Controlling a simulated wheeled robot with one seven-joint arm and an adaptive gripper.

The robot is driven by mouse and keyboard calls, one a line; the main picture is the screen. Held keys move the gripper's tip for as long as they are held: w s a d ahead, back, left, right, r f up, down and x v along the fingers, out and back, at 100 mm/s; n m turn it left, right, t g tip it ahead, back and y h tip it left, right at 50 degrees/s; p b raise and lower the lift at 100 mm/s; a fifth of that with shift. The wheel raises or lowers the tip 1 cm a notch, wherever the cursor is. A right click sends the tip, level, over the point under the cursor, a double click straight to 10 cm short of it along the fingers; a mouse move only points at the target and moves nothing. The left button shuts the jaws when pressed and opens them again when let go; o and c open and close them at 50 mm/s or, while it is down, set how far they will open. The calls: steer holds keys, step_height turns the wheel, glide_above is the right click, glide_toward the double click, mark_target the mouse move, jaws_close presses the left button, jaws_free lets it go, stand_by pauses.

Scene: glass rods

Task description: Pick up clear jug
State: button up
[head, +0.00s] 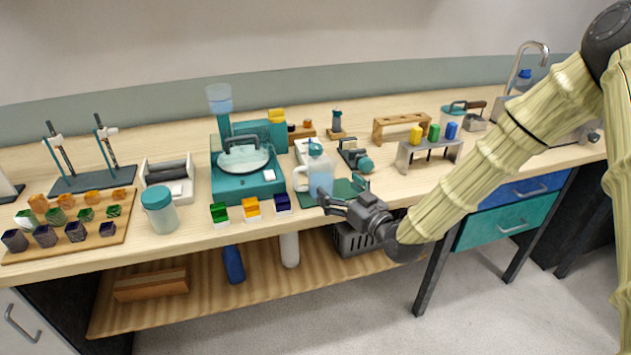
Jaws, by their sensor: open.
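The clear jug (321,172) is a pale bluish see-through vessel with a light handle on its left side and a teal top. It stands upright near the front edge of the wooden bench, at the left end of a dark green mat (347,186). My gripper (325,202) is open and low in front of the jug, with its fingers pointing left. The fingers overlap the jug's lower part in the picture. I cannot tell whether they touch it.
A teal machine (232,187) stands left of the jug, with small green, orange and blue blocks (251,207) in front. A grey rack (428,153) with coloured pieces is at right. A lidded jar (160,211) stands further left. The bench's front edge is close below my gripper.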

mark_target(329, 183)
steer(key=shift+f+p+x, duration=0.2)
steer(key=shift+p+x, duration=0.2)
steer(key=shift+x, duration=1.45)
steer(key=shift+f+p+x, duration=0.2)
steer(key=shift+p+x, duration=0.15)
steer(key=shift+x, duration=1.5)
steer(key=c, duration=1.3)
